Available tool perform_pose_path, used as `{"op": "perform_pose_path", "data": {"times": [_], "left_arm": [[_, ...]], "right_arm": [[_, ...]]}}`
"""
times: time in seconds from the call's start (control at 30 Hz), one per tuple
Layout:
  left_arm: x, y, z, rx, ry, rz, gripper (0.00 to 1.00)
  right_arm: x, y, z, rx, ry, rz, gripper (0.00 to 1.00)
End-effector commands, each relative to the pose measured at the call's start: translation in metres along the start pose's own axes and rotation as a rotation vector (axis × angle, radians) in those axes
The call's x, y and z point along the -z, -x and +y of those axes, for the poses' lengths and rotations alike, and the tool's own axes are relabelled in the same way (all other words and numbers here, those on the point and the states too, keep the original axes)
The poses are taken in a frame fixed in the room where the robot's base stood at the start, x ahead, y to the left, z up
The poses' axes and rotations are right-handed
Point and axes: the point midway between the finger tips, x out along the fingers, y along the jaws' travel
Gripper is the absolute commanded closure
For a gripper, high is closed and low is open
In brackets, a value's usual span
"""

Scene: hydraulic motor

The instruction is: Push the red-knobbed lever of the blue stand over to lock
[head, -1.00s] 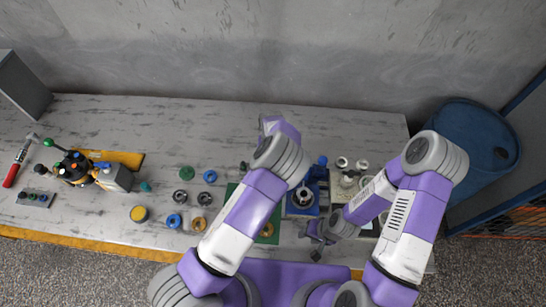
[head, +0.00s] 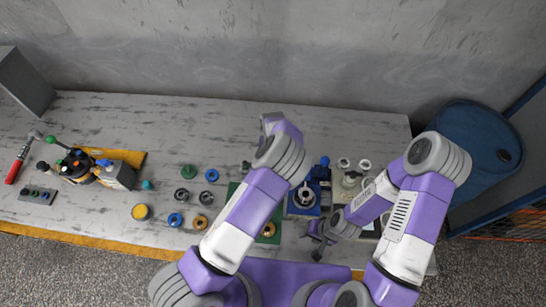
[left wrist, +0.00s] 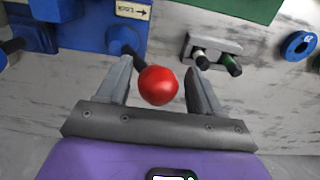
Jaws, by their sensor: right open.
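The blue stand (head: 303,203) is on the table right of my left forearm in the head view. Its blue body (left wrist: 85,35) fills the upper left of the left wrist view, with a "LOCK" label and arrow (left wrist: 132,10). A short dark lever runs from its blue pivot to a red knob (left wrist: 158,85). My left gripper (left wrist: 158,72) is open, a finger on each side of the knob, with visible gaps. The arm hides this gripper in the head view. My right gripper (head: 315,246) is open and empty near the table's front edge, below the stand.
Several rings, including a green one (head: 188,171), lie left of my left arm. A black multi-coloured assembly (head: 77,165) stands farther left. A blue barrel (head: 477,150) is off the right end.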

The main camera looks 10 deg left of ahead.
Motion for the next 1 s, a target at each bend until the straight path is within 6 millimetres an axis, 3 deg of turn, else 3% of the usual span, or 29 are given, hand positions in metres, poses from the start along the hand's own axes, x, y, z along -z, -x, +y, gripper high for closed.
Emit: {"op": "perform_pose_path", "data": {"times": [0.7, 1.0], "left_arm": [[0.002, 0.059, 0.001, -0.003, 0.000, 0.005, 0.38], [0.001, 0.061, 0.001, -0.002, 0.000, 0.004, 0.38]], "right_arm": [[-0.001, 0.031, -0.012, 0.000, 0.000, 0.000, 0.57], [-0.001, 0.032, -0.012, 0.000, 0.000, 0.000, 0.57]]}}
